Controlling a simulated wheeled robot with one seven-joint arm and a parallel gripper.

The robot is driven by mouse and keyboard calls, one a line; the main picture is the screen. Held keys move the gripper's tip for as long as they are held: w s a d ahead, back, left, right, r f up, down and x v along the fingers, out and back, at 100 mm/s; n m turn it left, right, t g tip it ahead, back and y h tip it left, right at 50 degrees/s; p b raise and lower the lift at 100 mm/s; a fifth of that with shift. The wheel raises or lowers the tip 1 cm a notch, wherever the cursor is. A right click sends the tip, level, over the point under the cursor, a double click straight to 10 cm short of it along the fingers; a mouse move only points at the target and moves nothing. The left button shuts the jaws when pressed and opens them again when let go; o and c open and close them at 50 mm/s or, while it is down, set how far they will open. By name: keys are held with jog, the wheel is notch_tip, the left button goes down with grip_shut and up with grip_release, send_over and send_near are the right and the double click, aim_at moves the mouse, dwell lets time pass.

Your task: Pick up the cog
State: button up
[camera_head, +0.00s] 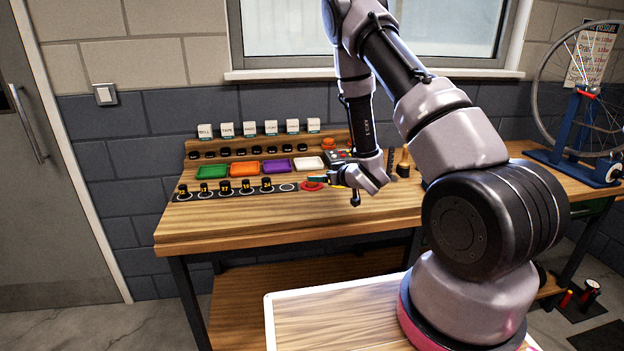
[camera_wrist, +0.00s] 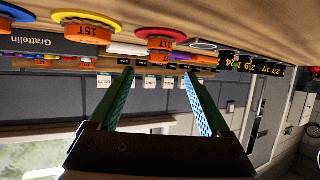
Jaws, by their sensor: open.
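The wrist view is upside down, with the bench top along its upper edge. There an orange cog marked 11T (camera_wrist: 166,44) sits on a red round base (camera_wrist: 155,32), close to the line between my fingers. A second orange cog marked 15T (camera_wrist: 88,35) sits on a yellow base to its left. My gripper (camera_wrist: 159,73) is open, its two teal fingers apart with nothing held between them. In the head view my gripper (camera_head: 318,179) is just over the bench beside a red disc (camera_head: 312,186), which it partly hides.
The wooden bench (camera_head: 230,225) carries a row of black numbered pieces (camera_head: 223,187) and an empty ring spot (camera_head: 288,187). Behind are green (camera_head: 212,171), orange (camera_head: 244,168), purple (camera_head: 277,166) and white (camera_head: 308,163) trays. A wheel stand (camera_head: 575,130) is at right. The bench front is clear.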

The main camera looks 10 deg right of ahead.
jog(key=shift+x, duration=3.05)
jog(key=shift+w+d, duration=0.1)
grip_shut()
